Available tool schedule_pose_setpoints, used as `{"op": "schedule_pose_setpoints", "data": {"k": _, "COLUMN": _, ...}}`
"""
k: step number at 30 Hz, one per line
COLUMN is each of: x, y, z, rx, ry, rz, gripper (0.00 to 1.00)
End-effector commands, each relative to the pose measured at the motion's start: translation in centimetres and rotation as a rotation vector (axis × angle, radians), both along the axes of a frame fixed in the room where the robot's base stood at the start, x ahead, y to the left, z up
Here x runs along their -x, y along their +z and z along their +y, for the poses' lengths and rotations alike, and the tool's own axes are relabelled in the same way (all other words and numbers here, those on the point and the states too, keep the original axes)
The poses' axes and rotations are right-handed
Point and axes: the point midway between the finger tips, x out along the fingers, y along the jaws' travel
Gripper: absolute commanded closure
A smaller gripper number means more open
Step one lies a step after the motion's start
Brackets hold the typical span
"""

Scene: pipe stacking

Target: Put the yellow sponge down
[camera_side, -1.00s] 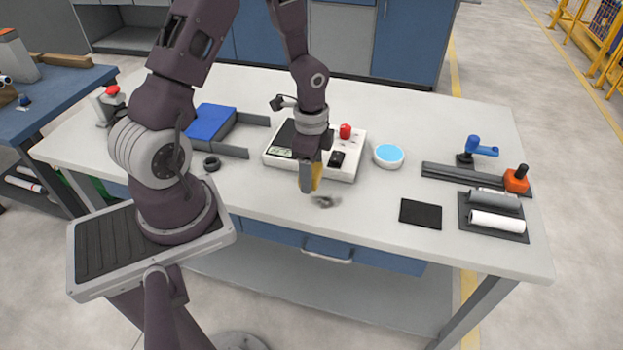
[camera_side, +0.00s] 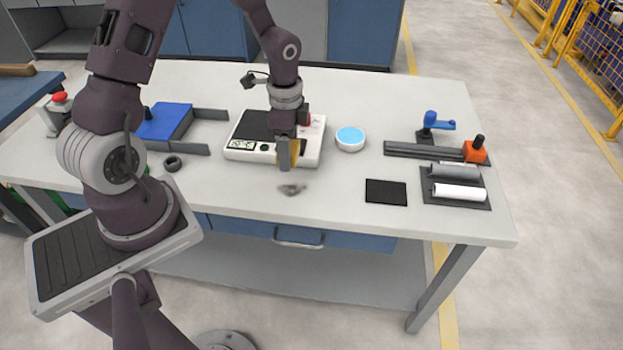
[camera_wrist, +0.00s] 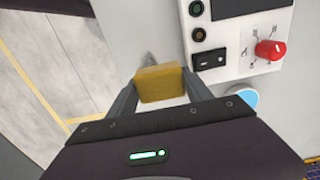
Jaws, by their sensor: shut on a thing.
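The yellow sponge (camera_wrist: 160,84) is held between the two fingers of my gripper (camera_wrist: 158,88) in the wrist view. In the side view my gripper (camera_side: 289,156) points down in front of the white device, with the sponge (camera_side: 295,150) partly hidden behind a finger. The sponge appears to be above the table, near its front edge. A grey smudge (camera_side: 291,189) lies on the table just below the gripper.
The white device (camera_side: 312,151) with a dark plate and red knob stands right behind the gripper. A round blue-topped dish (camera_side: 350,139) is to its right. A black mat (camera_side: 386,192) and a tray with rollers (camera_side: 458,193) lie farther right. Table between smudge and mat is clear.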

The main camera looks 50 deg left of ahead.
Motion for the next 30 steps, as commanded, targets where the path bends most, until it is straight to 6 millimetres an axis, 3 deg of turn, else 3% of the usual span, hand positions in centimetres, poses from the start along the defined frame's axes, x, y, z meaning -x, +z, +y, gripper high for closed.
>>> {"op": "schedule_pose_setpoints", "data": {"k": 3, "x": -4.3, "y": 0.5, "z": -2.1, "rx": -0.004, "ry": -0.007, "rz": -0.006, "gripper": 0.86}}
{"op": "schedule_pose_setpoints", "data": {"k": 9, "x": -9.1, "y": 1.7, "z": -6.0, "rx": 0.009, "ry": -0.002, "rz": -0.003, "gripper": 0.86}}
{"op": "schedule_pose_setpoints", "data": {"k": 11, "x": -9.5, "y": 1.1, "z": -6.5, "rx": 0.011, "ry": 0.001, "rz": 0.001, "gripper": 0.86}}
{"op": "schedule_pose_setpoints", "data": {"k": 16, "x": -9.5, "y": -2.8, "z": -6.6, "rx": 0.011, "ry": 0.001, "rz": 0.003, "gripper": 0.86}}
{"op": "schedule_pose_setpoints", "data": {"k": 25, "x": -9.6, "y": -7.5, "z": -6.6, "rx": 0.011, "ry": 0.0, "rz": 0.001, "gripper": 0.86}}
{"op": "schedule_pose_setpoints", "data": {"k": 30, "x": -9.6, "y": -8.1, "z": -6.5, "rx": 0.01, "ry": 0.001, "rz": -0.003, "gripper": 0.86}}
